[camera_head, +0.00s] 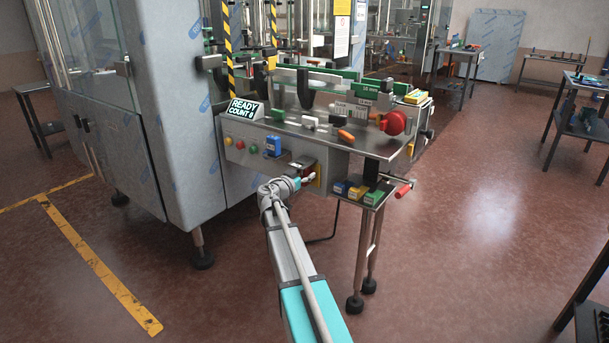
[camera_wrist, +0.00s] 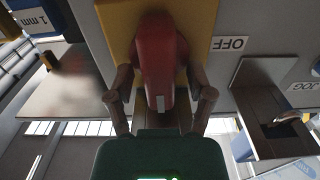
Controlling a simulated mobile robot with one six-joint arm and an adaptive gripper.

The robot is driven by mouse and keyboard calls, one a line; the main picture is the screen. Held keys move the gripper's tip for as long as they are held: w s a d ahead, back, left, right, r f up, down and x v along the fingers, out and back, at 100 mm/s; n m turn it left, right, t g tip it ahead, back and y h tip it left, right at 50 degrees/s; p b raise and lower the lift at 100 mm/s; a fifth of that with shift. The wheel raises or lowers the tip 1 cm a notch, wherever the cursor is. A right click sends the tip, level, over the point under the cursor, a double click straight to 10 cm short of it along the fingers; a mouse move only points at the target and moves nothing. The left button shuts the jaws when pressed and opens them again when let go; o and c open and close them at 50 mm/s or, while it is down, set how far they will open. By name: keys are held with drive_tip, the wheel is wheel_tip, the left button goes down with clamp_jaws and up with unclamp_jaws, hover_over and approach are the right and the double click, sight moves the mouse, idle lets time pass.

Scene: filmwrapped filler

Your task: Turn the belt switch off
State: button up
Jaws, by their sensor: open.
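The belt switch is a red knob (camera_wrist: 160,60) on a yellow plate (camera_wrist: 116,22), seen close in the wrist view. A pale mark on the knob lies toward the bottom of the picture. A label reading OFF (camera_wrist: 230,43) is right of the plate. My gripper (camera_wrist: 160,88) is open, with one finger on each side of the knob; I cannot tell whether they touch it. In the head view my gripper (camera_head: 305,180) is at the front panel, by the yellow plate (camera_head: 315,186); the knob is mostly hidden there.
A hooded part with a JOG label (camera_wrist: 302,87) sits right of the switch in the wrist view. In the head view, buttons (camera_head: 240,144) and a blue box (camera_head: 273,146) are left on the panel. A small shelf (camera_head: 364,190) with coloured blocks and a red handle (camera_head: 403,190) are right.

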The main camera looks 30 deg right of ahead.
clamp_jaws()
idle(0.3)
drive_tip(key=shift+n, duration=0.4)
drive_tip(key=n, duration=0.4)
drive_tip(key=shift+w, duration=0.25)
drive_tip(key=n, duration=0.4)
drive_tip(key=shift+w+a+f+n, duration=0.15)
drive_tip(key=shift+f+n, duration=0.05)
drive_tip(key=shift+n, duration=0.2)
drive_tip(key=n, duration=0.4)
drive_tip(key=shift+w+f+b, duration=0.1)
drive_tip(key=shift+f+b, duration=0.1)
drive_tip(key=shift+b, duration=0.2)
drive_tip(key=shift+f+n, duration=0.15)
drive_tip(key=shift+n, duration=2.05)
